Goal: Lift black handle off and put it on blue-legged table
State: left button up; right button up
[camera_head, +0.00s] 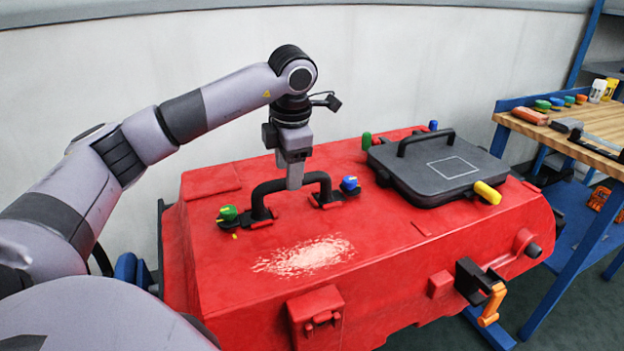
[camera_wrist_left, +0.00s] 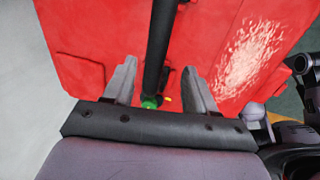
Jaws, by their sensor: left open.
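The black handle (camera_head: 268,187) stands as an arch on top of the red tank (camera_head: 375,255). A green knob (camera_head: 228,213) sits by its near left foot and a blue knob (camera_head: 349,184) by its far right foot. My left gripper (camera_head: 294,184) points down at the handle's bar. In the left wrist view the handle bar (camera_wrist_left: 160,45) runs between the two spread fingers (camera_wrist_left: 160,85), with gaps on both sides. The blue-legged table (camera_head: 541,129) with a wooden top is at the right. My right gripper is not in view.
A black lid (camera_head: 425,185) with its own handle and a yellow knob (camera_head: 487,193) lies on the tank to the right.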

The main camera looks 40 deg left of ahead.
pick_arm(q)
jog(key=shift+w+f, duration=0.1)
jog(key=shift+w, duration=0.35)
jog(key=f, duration=0.4)
jog(key=w+a+f, duration=0.1)
jog(key=f, duration=0.1)
jog(key=shift+a+f, duration=0.1)
jog(key=shift+f, duration=0.2)
jog(key=shift+w, duration=0.1)
grip_shut()
